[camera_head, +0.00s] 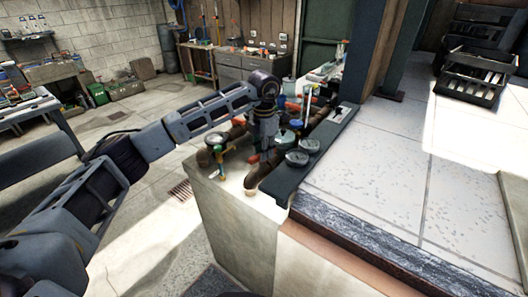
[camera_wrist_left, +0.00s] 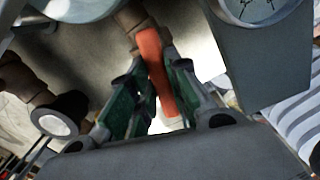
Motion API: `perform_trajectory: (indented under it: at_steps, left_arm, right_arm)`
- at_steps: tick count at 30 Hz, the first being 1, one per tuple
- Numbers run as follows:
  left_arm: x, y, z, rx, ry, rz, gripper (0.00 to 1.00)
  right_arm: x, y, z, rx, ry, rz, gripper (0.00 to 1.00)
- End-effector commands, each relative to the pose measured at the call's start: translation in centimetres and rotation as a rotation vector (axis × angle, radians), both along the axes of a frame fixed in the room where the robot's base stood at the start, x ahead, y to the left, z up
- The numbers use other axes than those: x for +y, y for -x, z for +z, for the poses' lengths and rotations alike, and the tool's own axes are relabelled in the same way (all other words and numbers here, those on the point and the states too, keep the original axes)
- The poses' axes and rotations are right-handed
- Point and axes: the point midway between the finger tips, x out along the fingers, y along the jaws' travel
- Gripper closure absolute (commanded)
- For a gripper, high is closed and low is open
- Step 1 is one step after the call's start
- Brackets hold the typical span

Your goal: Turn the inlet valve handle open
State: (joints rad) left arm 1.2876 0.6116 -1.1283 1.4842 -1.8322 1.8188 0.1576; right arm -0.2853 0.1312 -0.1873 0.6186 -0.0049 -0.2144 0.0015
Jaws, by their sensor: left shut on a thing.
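The inlet valve handle is an orange-red lever (camera_wrist_left: 150,52) in the left wrist view, running between the green-padded fingers of my left gripper (camera_wrist_left: 157,78). The gripper is shut on it. The lever's upper end meets a brown pipe fitting (camera_wrist_left: 130,18). In the head view my left gripper (camera_head: 265,154) points down among the pipes on the pale block, and a small bit of red (camera_head: 252,158) shows beside its fingers. The rest of the handle is hidden there by the gripper. My right gripper is not in view.
A gauge (camera_head: 215,140) on a pipe stands left of my gripper. Round dark dials (camera_head: 297,158) sit close on its right, by a dark ledge (camera_head: 325,150). A white-faced dial (camera_wrist_left: 250,8) shows in the wrist view.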

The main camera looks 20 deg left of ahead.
Motion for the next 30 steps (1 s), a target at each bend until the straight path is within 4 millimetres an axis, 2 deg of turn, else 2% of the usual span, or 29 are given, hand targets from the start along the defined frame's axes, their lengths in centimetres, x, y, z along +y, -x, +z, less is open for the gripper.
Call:
perform_trajectory:
  at_steps: [12, 21, 30]
  left_arm:
    - [0.1, -0.1, 0.1, -0.003, 0.001, 0.244, 1.00]
    - [0.2, -0.1, 0.1, -0.003, 0.001, 0.299, 1.00]
    - [0.2, -0.2, 0.1, -0.003, 0.001, 0.301, 1.00]
  right_arm:
    - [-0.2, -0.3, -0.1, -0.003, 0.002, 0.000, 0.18]
    - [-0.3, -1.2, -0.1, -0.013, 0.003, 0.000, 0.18]
    - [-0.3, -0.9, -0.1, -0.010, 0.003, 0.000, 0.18]
